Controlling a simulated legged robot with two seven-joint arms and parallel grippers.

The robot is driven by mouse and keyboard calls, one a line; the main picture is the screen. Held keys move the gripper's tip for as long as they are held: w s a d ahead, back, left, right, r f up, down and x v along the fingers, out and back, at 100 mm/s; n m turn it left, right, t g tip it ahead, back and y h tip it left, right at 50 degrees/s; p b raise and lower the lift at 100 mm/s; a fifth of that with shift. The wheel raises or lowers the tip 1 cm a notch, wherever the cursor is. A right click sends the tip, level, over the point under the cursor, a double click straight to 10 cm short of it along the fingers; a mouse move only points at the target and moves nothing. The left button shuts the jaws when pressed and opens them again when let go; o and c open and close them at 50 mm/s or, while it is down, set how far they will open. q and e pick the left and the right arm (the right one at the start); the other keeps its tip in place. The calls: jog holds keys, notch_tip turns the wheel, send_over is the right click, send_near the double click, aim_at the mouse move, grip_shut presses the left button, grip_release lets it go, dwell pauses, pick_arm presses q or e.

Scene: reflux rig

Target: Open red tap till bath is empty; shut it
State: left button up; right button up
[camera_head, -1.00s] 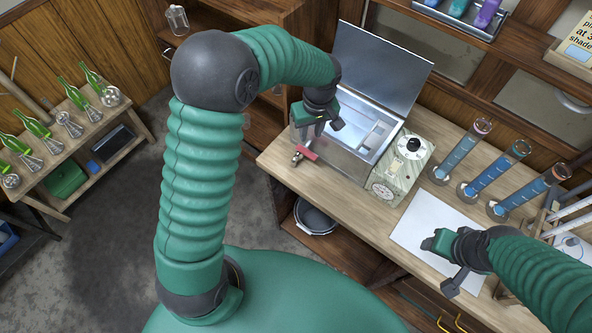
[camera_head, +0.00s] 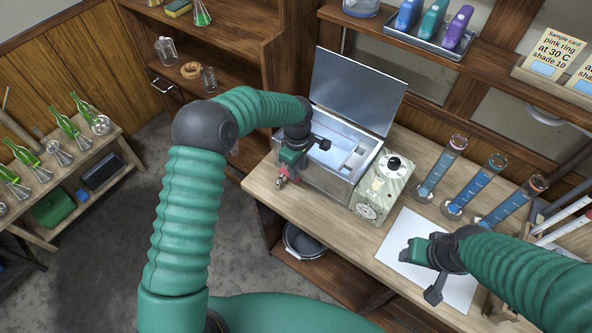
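The metal bath (camera_head: 345,187) stands on the bench with its lid (camera_head: 357,90) raised. Its pale inside shows, but I cannot tell the water level. The red tap (camera_head: 284,178) is low on the bath's left side, partly covered by my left gripper (camera_head: 287,168). That gripper points down right at the tap; its fingertips are hidden, so I cannot tell whether it is open or touching. My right gripper (camera_head: 422,272) is over the white sheet, its fingers apart and empty. A dark bucket (camera_head: 303,241) sits below the bench, under the tap side.
A control box (camera_head: 382,187) with dials stands right of the bath. Several tall blue cylinders (camera_head: 440,168) stand farther right. The white sheet (camera_head: 405,235) lies on the bench front. Shelves with bottles are behind, and a glassware rack (camera_head: 65,170) stands left.

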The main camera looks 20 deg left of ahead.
pick_arm(q)
notch_tip(320, 180, down, 2)
jog(key=shift+d+f, duration=0.1)
jog(key=shift+f, duration=0.05)
jog(key=shift+a+f, duration=0.4)
jog(key=shift+a, duration=0.45)
jog(key=shift+c, duration=0.4)
jog(key=shift+d, duration=0.2)
jog(key=c, duration=0.5)
jog(key=shift+d, duration=0.25)
grip_shut()
pick_arm(e)
jog(key=shift+a+r, duration=0.3)
jog(key=shift+a, duration=0.05)
